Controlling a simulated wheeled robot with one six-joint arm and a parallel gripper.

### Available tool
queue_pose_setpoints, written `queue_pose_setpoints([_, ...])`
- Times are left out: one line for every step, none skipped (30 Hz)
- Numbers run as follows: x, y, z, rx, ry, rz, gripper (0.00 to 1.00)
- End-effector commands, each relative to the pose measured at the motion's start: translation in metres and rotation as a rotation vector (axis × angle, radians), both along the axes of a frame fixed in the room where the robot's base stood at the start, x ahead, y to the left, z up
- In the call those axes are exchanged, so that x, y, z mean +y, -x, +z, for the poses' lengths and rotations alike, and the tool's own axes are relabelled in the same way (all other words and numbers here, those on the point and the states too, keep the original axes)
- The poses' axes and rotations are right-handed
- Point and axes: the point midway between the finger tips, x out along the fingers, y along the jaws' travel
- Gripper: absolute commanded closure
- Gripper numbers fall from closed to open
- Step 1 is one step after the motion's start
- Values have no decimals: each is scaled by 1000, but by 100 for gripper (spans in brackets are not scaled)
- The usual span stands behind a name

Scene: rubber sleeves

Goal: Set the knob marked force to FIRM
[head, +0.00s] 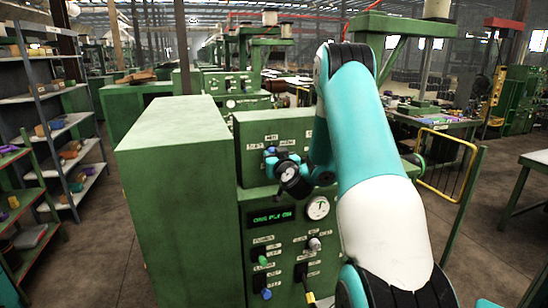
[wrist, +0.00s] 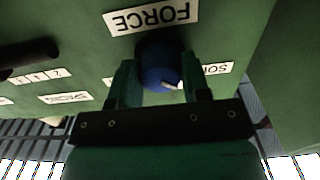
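The knob marked FORCE (wrist: 160,68) is blue and round, on a green panel, with its FORCE label (wrist: 150,17) upside down in the wrist view. Its white mark points to the lower right of that view, toward a partly hidden label starting "SO" (wrist: 217,69). My gripper (wrist: 160,75) has one finger on each side of the knob, and both seem to touch it. In the head view my gripper (head: 272,160) is at the upper panel of the green machine (head: 262,125), and hides most of the knob. I cannot read FIRM on any label.
A dark handle (wrist: 28,55) sticks out beside the knob in the wrist view. Below my gripper in the head view are a lit display (head: 271,217), a dial gauge (head: 317,208), a green knob (head: 262,260) and a blue knob (head: 266,294). A green cabinet (head: 180,190) stands at left.

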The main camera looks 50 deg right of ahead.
Motion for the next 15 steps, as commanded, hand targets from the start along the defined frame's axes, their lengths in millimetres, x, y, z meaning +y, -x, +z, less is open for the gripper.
queue_pose_setpoints([1,0,0,-1,-1,2,71])
queue_pose_setpoints([1,0,0,-1,-1,2,78])
queue_pose_setpoints([1,0,0,-1,-1,2,80])
queue_pose_setpoints([6,-1,0,1,-2,4,80])
queue_pose_setpoints([4,-1,0,0,-2,3,80])
queue_pose_setpoints([3,-1,0,0,-2,3,80])
queue_pose_setpoints([3,-1,0,-1,-4,4,80])
queue_pose_setpoints([3,-1,0,-3,-6,4,80])
queue_pose_setpoints([3,-1,0,-5,-11,5,80])
queue_pose_setpoints([2,-1,0,-8,-15,5,80])
queue_pose_setpoints([2,-1,0,-12,-21,5,80])
queue_pose_setpoints([2,-1,0,-17,-29,5,80])
queue_pose_setpoints([2,-1,0,-22,-38,5,80])
queue_pose_setpoints([2,-1,0,-28,-48,5,81])
queue_pose_setpoints([2,-1,0,-38,-64,5,81])
